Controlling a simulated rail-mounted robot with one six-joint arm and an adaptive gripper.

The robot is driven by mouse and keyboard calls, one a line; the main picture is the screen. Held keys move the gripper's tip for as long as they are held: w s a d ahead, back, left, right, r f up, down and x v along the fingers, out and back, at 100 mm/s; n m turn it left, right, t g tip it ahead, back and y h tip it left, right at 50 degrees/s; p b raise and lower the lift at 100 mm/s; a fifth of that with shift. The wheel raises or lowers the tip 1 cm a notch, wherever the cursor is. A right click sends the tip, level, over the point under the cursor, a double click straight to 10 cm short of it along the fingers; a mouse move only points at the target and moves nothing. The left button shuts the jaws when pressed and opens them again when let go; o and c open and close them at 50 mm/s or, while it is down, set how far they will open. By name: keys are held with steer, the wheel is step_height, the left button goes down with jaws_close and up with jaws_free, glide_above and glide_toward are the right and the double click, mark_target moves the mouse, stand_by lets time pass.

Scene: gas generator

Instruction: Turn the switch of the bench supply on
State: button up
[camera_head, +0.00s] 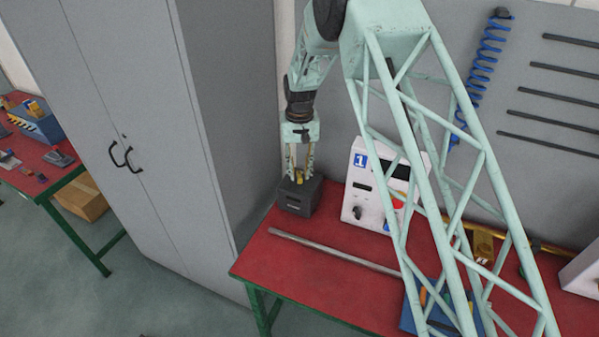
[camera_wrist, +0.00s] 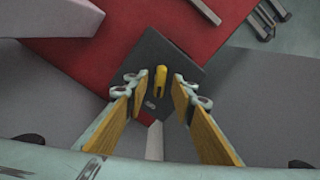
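A small dark grey box (camera_head: 297,197), which I take for the bench supply, stands at the back left of the red bench. A yellow switch (camera_head: 300,178) sits on its top. My gripper (camera_head: 301,174) points down over the box. In the wrist view, the box (camera_wrist: 176,60) lies below my gripper (camera_wrist: 156,90), and the yellow switch (camera_wrist: 160,79) shows between the two separated fingers. The fingers are open, with visible gaps on both sides of the switch. I cannot tell how high the fingertips are above the box.
A white unit (camera_head: 359,190) marked 1 stands to the right on the red bench (camera_head: 290,270). A long grey rod (camera_head: 335,252) lies in front. A tall grey cabinet (camera_head: 130,100) stands close on the left. A blue tray (camera_head: 410,315) lies at the front right.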

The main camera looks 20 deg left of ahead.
steer(key=shift+f, duration=0.1)
steer(key=shift+c, duration=0.7)
jaws_close()
steer(key=shift+m+b, duration=0.35)
steer(key=shift+m, duration=0.05)
steer(key=m+b, duration=0.3)
steer(key=m, duration=0.2)
steer(key=shift+m+b, duration=0.85)
steer(key=shift+m, duration=2.15)
steer(key=shift+o, duration=0.7)
jaws_free()
